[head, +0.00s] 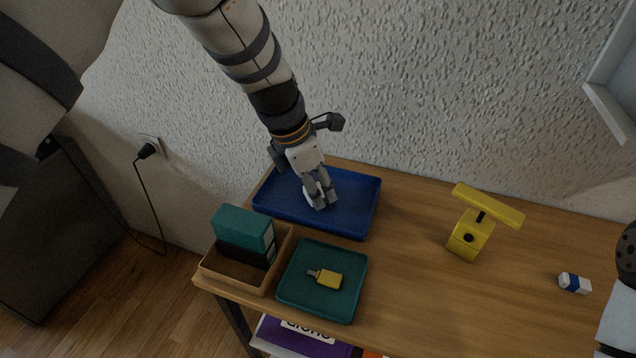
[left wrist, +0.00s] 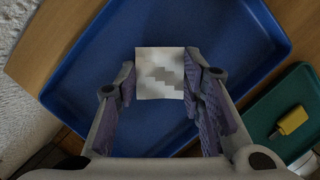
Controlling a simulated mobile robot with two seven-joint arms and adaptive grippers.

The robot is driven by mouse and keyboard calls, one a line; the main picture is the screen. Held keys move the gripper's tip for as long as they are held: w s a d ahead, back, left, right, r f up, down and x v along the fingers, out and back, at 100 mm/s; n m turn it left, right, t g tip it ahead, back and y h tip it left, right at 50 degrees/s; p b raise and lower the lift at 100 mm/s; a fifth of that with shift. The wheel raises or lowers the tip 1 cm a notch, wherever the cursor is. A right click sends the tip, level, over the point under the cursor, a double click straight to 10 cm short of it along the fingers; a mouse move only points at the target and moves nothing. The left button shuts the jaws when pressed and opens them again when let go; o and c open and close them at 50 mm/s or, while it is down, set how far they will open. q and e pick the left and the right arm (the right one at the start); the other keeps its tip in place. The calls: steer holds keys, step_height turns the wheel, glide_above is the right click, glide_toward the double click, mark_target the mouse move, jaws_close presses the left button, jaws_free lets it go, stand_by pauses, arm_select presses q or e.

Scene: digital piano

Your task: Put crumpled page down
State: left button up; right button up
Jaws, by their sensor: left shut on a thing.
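The crumpled page (left wrist: 160,73) is a small white and grey piece between the fingers of my left gripper in the left wrist view. My left gripper (head: 320,201) is shut on it, over the blue tray (head: 352,222) at the back left of the desk. In the head view the fingers hide most of the page, and only a pale bit shows. I cannot tell whether the page touches the tray floor. The rest of the blue tray looks empty. Part of my right arm shows at the right edge, but its gripper is out of view.
A green tray (head: 290,296) in front holds a yellow USB stick (head: 328,279). A brown box (head: 222,270) with a teal and black item (head: 243,230) stands left of it. A yellow stand (head: 468,236) and a blue-white eraser (head: 574,283) are to the right, with clear desk between.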

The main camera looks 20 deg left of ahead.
arm_select(q)
steer(key=shift+r, duration=0.15)
steer(key=shift+c, duration=0.2)
steer(key=o, duration=0.9)
steer(key=shift+f, duration=0.2)
steer(key=shift+c, duration=0.2)
steer(key=p+v, duration=0.1)
steer(key=v, duration=1.1)
steer(key=shift+r+p, duration=0.15)
steer(key=shift+p, duration=0.25)
arm_select(e)
steer(key=shift+w+r+t, duration=0.4)
steer(key=shift+w+r, duration=0.65)
steer(key=shift+r, duration=0.05)
